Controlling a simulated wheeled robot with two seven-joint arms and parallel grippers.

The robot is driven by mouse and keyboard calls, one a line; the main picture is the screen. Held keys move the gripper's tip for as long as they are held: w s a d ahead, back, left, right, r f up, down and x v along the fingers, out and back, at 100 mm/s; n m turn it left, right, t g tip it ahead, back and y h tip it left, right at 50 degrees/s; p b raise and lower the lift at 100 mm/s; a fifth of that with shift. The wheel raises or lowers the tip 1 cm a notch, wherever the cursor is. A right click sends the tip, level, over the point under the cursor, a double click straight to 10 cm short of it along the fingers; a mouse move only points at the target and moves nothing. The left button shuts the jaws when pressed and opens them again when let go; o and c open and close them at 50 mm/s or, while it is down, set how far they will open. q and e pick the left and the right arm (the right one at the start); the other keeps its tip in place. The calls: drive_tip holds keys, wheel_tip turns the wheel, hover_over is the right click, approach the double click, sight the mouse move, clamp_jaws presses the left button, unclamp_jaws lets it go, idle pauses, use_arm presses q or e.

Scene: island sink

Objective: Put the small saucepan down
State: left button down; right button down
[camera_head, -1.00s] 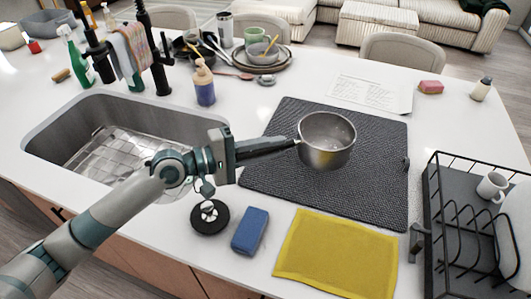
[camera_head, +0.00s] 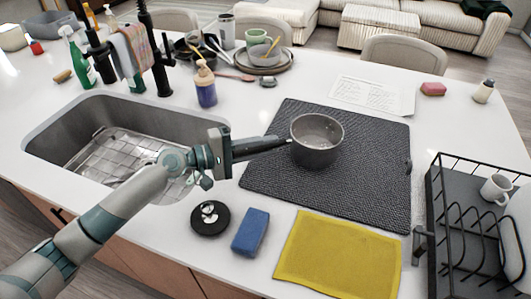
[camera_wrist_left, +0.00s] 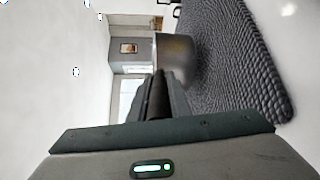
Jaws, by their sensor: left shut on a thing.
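The small saucepan (camera_head: 316,143) is a grey metal pan with a long dark handle, upright and empty, at the left-middle part of the dark textured mat (camera_head: 375,185). My left gripper (camera_head: 244,150) is shut on its handle from the left. In the left wrist view, the pan (camera_wrist_left: 175,60) is ahead of the fingers (camera_wrist_left: 157,95) and the mat (camera_wrist_left: 225,50) is close beside its base. Whether the base touches the mat or hovers just above it I cannot tell. My right gripper does not show.
The sink (camera_head: 120,140) is to the left. A black round stopper (camera_head: 210,219), a blue sponge (camera_head: 250,232) and a yellow cloth (camera_head: 338,255) lie in front of the mat. A black dish rack (camera_head: 460,225) stands at the right. The mat's right part is clear.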

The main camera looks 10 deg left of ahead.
use_arm(q)
wheel_tip(320, 180, down, 2)
drive_tip(key=shift+f, duration=0.5)
drive_tip(key=c, duration=1.6)
unclamp_jaws()
drive_tip(key=shift+f, duration=0.1)
drive_tip(key=shift+c, duration=0.2)
